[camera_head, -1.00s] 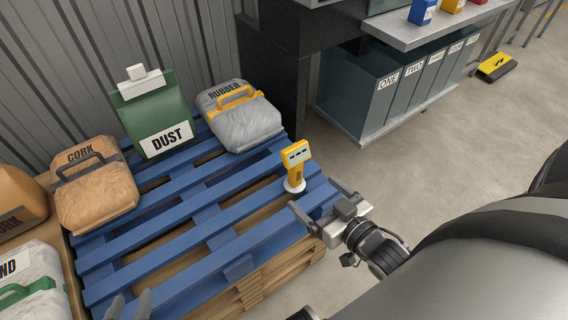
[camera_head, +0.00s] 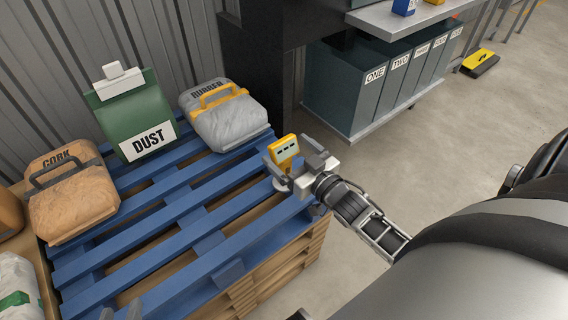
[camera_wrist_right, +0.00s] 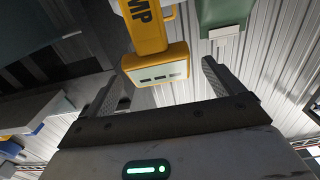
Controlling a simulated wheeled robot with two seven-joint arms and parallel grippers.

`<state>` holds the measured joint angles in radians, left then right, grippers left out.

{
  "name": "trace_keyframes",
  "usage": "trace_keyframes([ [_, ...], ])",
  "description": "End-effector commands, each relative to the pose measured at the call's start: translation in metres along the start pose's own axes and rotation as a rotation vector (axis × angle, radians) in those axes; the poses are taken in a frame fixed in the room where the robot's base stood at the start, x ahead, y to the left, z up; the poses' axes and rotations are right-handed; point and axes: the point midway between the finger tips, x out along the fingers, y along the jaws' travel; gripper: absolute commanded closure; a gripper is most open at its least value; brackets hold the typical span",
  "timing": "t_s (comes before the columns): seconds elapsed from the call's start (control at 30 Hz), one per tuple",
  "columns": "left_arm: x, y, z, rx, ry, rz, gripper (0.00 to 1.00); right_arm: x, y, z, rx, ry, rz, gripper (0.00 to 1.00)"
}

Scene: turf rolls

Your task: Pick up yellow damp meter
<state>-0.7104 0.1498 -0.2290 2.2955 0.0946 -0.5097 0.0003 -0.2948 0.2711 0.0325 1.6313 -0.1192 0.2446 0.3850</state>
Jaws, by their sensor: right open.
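The yellow damp meter (camera_head: 284,148) stands upright on its white base near the right corner of the blue pallet (camera_head: 215,240). My right gripper (camera_head: 290,160) is open at the meter, with one finger on either side of it. In the right wrist view the meter (camera_wrist_right: 155,66) hangs upside down between the two fingertips (camera_wrist_right: 160,72), its small display panel facing the camera. A gap shows on the right finger's side; contact on the left is unclear. Only the fingertips of my left gripper (camera_head: 121,312) show at the bottom edge, apart and empty.
A grey RUBBER bag (camera_head: 226,122), a green DUST bag (camera_head: 137,118) and a brown CORK bag (camera_head: 75,203) stand along the pallet's back and left. Dark labelled bins (camera_head: 350,95) sit on a low shelf behind.

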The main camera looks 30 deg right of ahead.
Motion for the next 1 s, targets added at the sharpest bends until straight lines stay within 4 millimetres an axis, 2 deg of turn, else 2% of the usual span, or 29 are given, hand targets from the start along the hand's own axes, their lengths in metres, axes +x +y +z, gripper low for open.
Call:
trace_keyframes([
  [0.1, 0.003, 0.001, 0.006, -0.004, -0.007, 0.006, 0.64, 0.021, 0.001, -0.001, -0.003, 0.005, -0.001, 0.07],
  [0.23, 0.007, 0.003, 0.011, -0.008, -0.021, 0.013, 0.64, 0.037, 0.001, -0.001, 0.000, 0.004, -0.001, 0.07],
  [0.53, 0.011, 0.002, 0.014, -0.006, -0.032, 0.015, 0.64, 0.043, 0.001, -0.001, -0.001, 0.001, 0.000, 0.07],
  [0.57, 0.011, 0.002, 0.014, -0.006, -0.031, 0.015, 0.64, 0.043, 0.001, -0.001, -0.001, 0.001, 0.000, 0.10],
  [0.8, 0.011, 0.002, 0.012, -0.005, -0.025, 0.014, 0.64, 0.043, 0.001, -0.001, -0.001, 0.001, 0.000, 0.77],
  [0.83, 0.011, 0.002, 0.011, -0.005, -0.023, 0.014, 0.64, 0.044, 0.001, -0.002, -0.001, 0.005, -0.001, 0.81],
  [1.0, 0.010, 0.002, 0.009, -0.004, -0.018, 0.013, 0.64, 0.043, 0.001, -0.002, -0.001, 0.005, -0.001, 0.81],
])
